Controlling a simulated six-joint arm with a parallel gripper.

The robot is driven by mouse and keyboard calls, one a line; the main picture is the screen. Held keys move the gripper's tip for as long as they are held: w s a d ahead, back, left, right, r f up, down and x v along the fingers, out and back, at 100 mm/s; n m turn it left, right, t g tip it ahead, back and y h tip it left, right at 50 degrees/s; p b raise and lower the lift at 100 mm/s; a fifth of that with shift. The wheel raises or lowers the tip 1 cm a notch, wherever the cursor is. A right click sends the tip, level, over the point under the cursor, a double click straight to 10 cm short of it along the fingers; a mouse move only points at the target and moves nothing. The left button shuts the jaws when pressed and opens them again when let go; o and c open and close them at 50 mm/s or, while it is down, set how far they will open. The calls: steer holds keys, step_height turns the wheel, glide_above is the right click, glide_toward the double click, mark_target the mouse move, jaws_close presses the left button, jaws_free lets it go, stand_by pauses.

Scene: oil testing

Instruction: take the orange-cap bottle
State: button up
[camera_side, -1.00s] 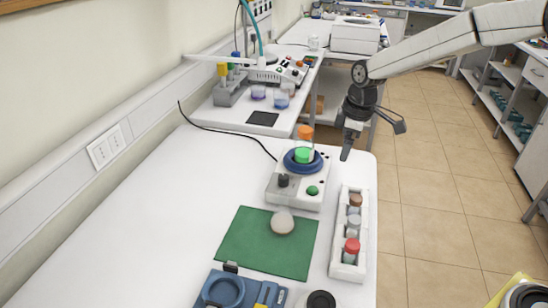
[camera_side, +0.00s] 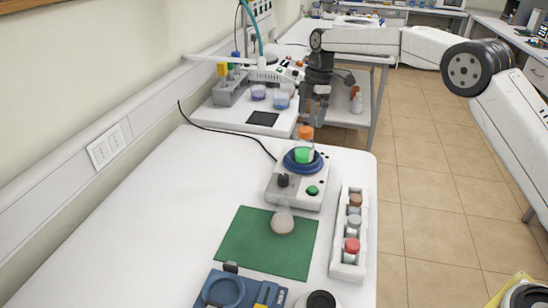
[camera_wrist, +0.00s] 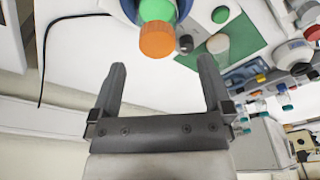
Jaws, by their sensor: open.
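A white rack (camera_side: 336,255) holds brown-, grey- and red-capped bottles along the table's right edge. A green mat (camera_side: 255,250) lies in front of the stirrer. Beakers (camera_side: 281,100) stand on the bench behind. A cable (camera_side: 225,131) crosses the table's back. The table's left part is clear.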

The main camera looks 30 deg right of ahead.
mark_target(307, 129)
steer(key=shift+f, duration=0.1)
steer(key=shift+a+f, duration=0.2)
steer(key=shift+f, duration=1)
steer(key=shift+f, duration=0.1)
steer(key=shift+w+a+f, duration=0.1)
steer(key=shift+a+f, duration=0.05)
steer(key=shift+f, duration=1.1)
steer(key=shift+w+a+f, duration=0.1)
steer(key=shift+a+f, duration=0.05)
steer(key=shift+f, duration=1.1)
steer(key=shift+c, duration=0.2)
steer(key=shift+r, duration=0.1)
steer(key=c, duration=1.2)
